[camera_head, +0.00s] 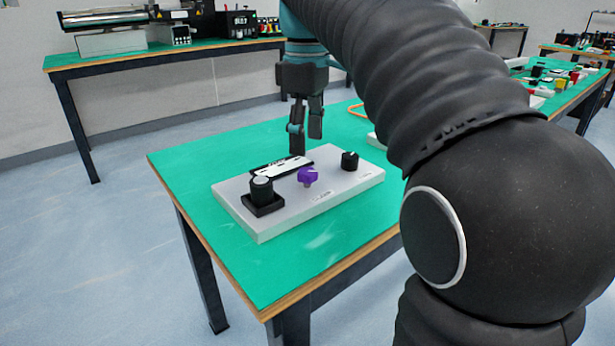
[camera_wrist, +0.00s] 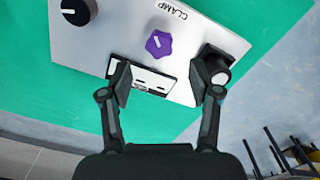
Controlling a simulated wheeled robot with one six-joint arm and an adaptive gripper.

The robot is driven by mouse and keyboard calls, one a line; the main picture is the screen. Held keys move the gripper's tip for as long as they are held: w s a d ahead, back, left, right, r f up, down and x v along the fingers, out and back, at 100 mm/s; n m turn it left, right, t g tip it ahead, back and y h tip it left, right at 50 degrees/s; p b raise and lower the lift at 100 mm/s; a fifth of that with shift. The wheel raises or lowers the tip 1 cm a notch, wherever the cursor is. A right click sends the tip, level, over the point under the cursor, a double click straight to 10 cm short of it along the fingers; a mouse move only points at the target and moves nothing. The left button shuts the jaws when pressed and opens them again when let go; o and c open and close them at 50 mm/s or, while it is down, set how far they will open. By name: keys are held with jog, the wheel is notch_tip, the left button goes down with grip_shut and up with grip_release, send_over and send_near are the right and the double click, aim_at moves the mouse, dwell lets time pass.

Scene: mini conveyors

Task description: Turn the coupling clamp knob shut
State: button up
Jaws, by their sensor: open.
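The purple lobed knob (camera_head: 307,176) stands on a light grey panel (camera_head: 255,225) on the green table. In the wrist view the purple knob (camera_wrist: 158,43) has a white line on top, and the word CLAMP is printed beside it. My gripper (camera_head: 307,142) points down above the back of the panel, behind the knob. In the wrist view my gripper (camera_wrist: 160,88) is open and empty. Its fingers are spread over the black-and-white plate (camera_wrist: 150,80), and the knob lies beyond the fingertips, clear of both. Whether a finger touches the panel cannot be told.
A black knob with a pale top on a square base (camera_head: 262,196) stands at the panel's left; in the wrist view it is close to the right finger. A smaller black knob (camera_head: 350,160) is at the panel's right. The green tabletop (camera_head: 200,165) is clear at left.

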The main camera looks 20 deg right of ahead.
aim_at(307, 171)
notch_tip(307, 171, down, 7)
jog(key=shift+f+b, duration=0.1)
jog(key=shift+b, duration=0.65)
jog(key=c, duration=1.2)
